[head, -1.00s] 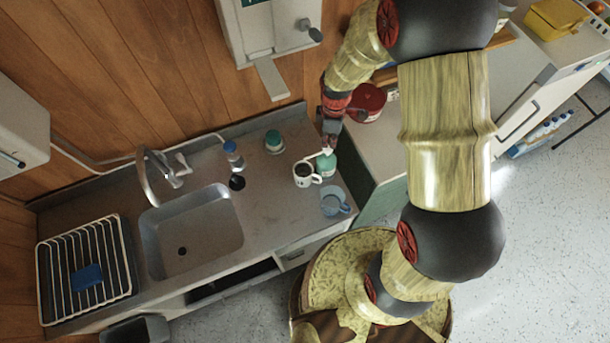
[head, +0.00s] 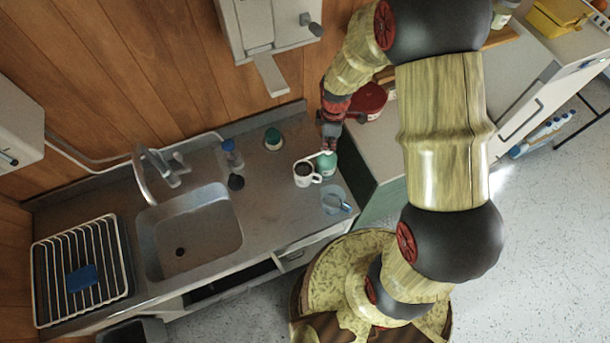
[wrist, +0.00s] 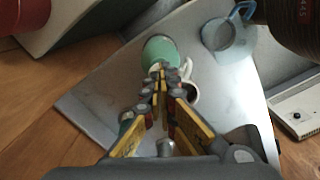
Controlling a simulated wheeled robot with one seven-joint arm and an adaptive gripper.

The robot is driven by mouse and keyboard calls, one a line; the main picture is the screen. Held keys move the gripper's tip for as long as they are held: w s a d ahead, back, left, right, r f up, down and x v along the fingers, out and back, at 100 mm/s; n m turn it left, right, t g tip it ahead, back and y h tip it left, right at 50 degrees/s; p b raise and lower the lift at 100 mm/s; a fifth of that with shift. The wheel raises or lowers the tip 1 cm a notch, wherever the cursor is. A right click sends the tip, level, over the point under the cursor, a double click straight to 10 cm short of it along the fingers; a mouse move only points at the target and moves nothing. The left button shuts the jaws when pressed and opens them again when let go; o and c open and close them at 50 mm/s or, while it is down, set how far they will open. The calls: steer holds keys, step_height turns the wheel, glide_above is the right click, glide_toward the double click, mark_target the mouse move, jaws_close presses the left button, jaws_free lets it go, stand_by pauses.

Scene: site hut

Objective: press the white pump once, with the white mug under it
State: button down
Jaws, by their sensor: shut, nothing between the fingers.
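The pump bottle (head: 328,164) is green with a white pump head, and stands near the right end of the steel counter. Its white spout (head: 316,156) points left toward the mug. The white mug (head: 307,178) stands upright just left of the bottle, its dark inside showing and its handle toward the right. My gripper (head: 329,147) is shut and empty, fingertips down at the top of the pump, covering most of its head. In the wrist view the closed fingertips (wrist: 160,72) overlap the green bottle (wrist: 160,47), and the mug (wrist: 191,93) is partly hidden behind the fingers. Contact cannot be made out for certain.
A clear blue-handled jug (head: 337,200) stands in front of the bottle. A teal-lidded jar (head: 273,140) and a blue-capped bottle (head: 233,158) stand toward the wall. A red pot (head: 368,101) is behind my gripper. The sink (head: 190,235) and dish rack (head: 80,270) are left.

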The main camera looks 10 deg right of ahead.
steer(key=shift+f, duration=0.25)
steer(key=shift+r, duration=0.15)
steer(key=shift+r+p, duration=0.95)
steer(key=shift+r, duration=0.6)
step_height(320, 180, up, 6)
steer(key=p, duration=0.3)
steer(key=shift+p, duration=0.3)
